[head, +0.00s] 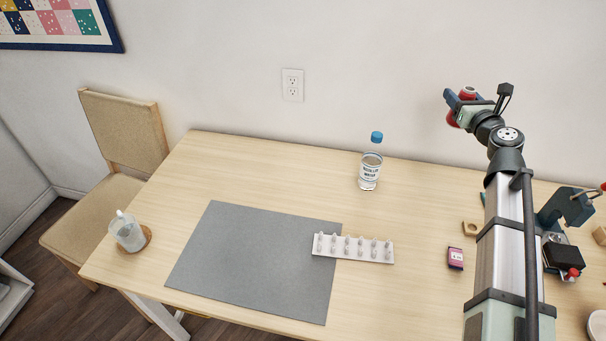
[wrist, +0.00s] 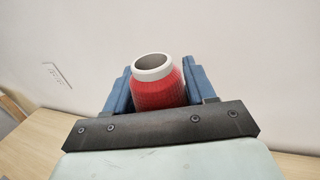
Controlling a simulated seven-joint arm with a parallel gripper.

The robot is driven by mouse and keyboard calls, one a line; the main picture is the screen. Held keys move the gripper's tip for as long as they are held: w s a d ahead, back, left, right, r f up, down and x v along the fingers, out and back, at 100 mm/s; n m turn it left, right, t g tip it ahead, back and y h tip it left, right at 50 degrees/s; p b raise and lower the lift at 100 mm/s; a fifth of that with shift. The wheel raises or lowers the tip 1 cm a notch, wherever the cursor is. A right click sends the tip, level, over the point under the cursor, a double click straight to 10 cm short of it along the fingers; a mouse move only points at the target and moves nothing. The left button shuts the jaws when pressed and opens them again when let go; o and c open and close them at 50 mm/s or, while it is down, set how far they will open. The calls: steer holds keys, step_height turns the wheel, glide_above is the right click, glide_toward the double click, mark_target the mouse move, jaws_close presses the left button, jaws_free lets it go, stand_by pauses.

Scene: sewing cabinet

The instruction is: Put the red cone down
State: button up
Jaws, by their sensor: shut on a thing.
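My gripper (wrist: 157,88) is shut on the red cone (wrist: 158,94), a red thread cone with a white open rim. In the wrist view the cone sits between the two blue fingers, its rim facing up in the picture. In the head view my gripper (head: 458,101) holds the red cone (head: 467,92) in the air at the upper right, in front of the white wall and above the back of the table (head: 420,215). My gripper partly hides the cone there.
A water bottle (head: 371,163) with a blue cap stands near the table's back edge. A white rack (head: 353,256) of small pegs overlaps the grey mat (head: 255,262). A purple box (head: 455,258) and wooden piece (head: 469,229) lie left of my arm.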

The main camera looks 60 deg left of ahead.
steer(key=s+a+n+g+y, duration=0.1)
steer(key=s+a+n+g, duration=1.05)
steer(key=s+a, duration=1.95)
steer(key=shift+s+d+f+m+g, duration=0.15)
steer(key=shift+f+m+g, duration=0.25)
steer(key=shift+f, duration=4.2)
steer(key=shift+w+d+f+m+g, duration=0.1)
steer(key=shift+d+f+m+g, duration=0.25)
steer(key=shift+f, duration=4.2)
steer(key=shift+s+d+f+m+g, duration=0.1)
steer(key=shift+f+m+g, duration=0.35)
steer(key=shift+f, duration=4.15)
steer(key=shift+f, duration=0.15)
steer(key=o, duration=1.1)
steer(key=shift+c, duration=0.2)
steer(key=shift+r, duration=0.2)
steer(key=v, duration=1.2)
steer(key=shift+f, duration=0.1)
